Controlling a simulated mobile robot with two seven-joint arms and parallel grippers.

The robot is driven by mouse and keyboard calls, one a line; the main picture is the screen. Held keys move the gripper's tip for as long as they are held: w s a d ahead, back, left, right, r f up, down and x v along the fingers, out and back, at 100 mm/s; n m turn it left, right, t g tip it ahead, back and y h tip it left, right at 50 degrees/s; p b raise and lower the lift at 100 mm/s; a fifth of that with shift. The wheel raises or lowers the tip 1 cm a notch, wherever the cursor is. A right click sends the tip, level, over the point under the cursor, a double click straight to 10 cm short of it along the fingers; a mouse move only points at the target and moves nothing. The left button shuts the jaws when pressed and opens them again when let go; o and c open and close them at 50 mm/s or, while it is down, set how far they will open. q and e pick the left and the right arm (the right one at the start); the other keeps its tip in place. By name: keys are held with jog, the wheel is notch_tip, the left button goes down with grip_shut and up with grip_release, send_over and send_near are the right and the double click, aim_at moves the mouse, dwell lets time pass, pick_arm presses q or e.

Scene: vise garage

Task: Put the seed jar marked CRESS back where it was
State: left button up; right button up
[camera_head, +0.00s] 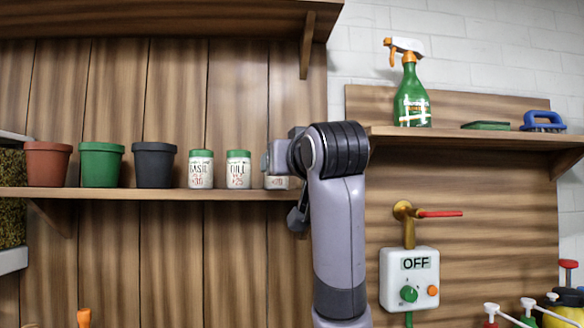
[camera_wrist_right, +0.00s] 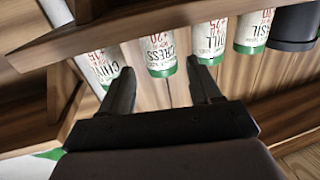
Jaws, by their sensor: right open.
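The CRESS jar (camera_wrist_right: 152,50), white with a green lid and a red 20, shows upside down in the wrist view. In the head view the CRESS jar (camera_head: 276,183) stands on the wooden shelf (camera_head: 110,193), right of the DILL jar (camera_head: 238,170), mostly hidden by my right arm. My right gripper (camera_wrist_right: 160,68) is open, with its fingers pointing at the jar's sides. One fingertip is close to the DILL jar (camera_wrist_right: 208,42). I cannot tell whether the fingers touch the CRESS jar. My left gripper is not in view.
The BASIL jar (camera_head: 201,170) and black (camera_head: 154,165), green (camera_head: 101,164) and terracotta (camera_head: 48,164) pots line the shelf. A right-hand shelf holds a spray bottle (camera_head: 412,100); below it is an OFF switch box (camera_head: 409,278).

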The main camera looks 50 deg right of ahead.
jog(key=shift+v, duration=1.85)
